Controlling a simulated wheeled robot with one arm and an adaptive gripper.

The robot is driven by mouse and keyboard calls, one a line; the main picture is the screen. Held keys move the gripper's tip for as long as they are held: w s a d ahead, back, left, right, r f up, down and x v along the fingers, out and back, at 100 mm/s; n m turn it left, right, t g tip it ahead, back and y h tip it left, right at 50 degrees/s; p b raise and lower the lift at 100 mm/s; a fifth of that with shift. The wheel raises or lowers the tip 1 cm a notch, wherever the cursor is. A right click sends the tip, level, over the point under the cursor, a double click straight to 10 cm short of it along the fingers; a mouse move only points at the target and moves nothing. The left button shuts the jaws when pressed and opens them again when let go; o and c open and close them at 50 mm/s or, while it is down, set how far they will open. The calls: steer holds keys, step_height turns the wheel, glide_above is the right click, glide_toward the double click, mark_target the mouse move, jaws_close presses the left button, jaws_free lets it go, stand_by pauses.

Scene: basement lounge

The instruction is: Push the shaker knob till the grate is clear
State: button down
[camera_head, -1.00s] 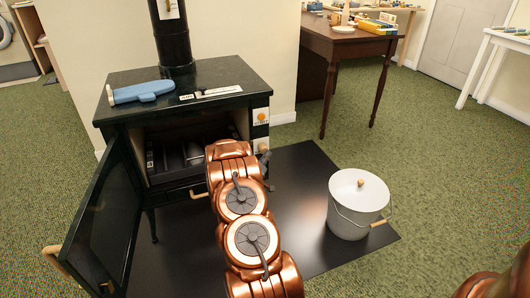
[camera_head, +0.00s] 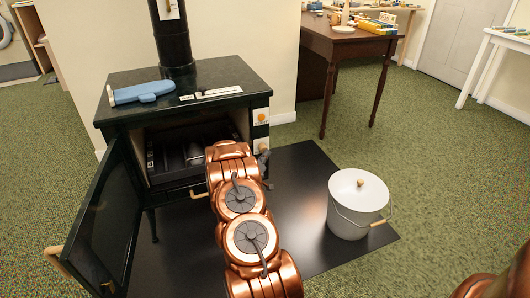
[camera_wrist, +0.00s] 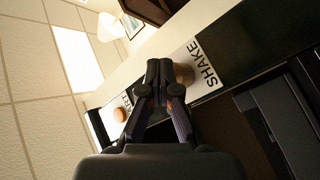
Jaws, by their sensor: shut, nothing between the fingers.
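The black stove (camera_head: 225,78) stands with its door open. Its dark grate (camera_head: 190,160) lies inside the firebox; I cannot tell whether ash covers it. The round wooden shaker knob (camera_wrist: 184,74) sits beside the SHAKE plate (camera_wrist: 206,66) in the wrist view, partly behind my fingers. In the head view a pale knob (camera_head: 263,146) shows on the stove's right front. My gripper (camera_wrist: 159,68) is shut and empty, its fingertips at the shaker knob; contact is unclear. In the head view my gripper (camera_head: 264,162) is partly hidden by my copper arm.
The open stove door (camera_head: 100,225) stands left of my arm. A white lidded bucket (camera_head: 355,205) stands on the dark floor plate (camera_head: 300,235) at right. A blue tool (camera_head: 142,92) lies on the stove top. A wooden table (camera_head: 345,45) stands behind. Green carpet is clear at right.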

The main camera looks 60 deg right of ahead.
steer(key=shift+w+d+p, duration=0.4)
steer(key=shift+w+p, duration=0.05)
steer(key=shift+w, duration=0.25)
stand_by(1.1)
steer(key=shift+s, duration=0.1)
steer(key=shift+s+a+p, duration=0.4)
steer(key=shift+s+a, duration=0.1)
steer(key=shift+s, duration=0.2)
steer(key=shift+s+a+p, duration=0.35)
steer(key=shift+s+a, duration=0.1)
steer(key=shift+s, duration=0.2)
steer(key=shift+s, duration=0.15)
steer(key=shift+s+a+p, duration=0.4)
steer(key=shift+s+a, duration=0.3)
steer(key=shift+s, duration=0.3)
steer(key=shift+s+a+p, duration=0.35)
steer(key=shift+s+a, duration=0.3)
steer(key=shift+s, duration=0.3)
steer(key=shift+w, duration=0.1)
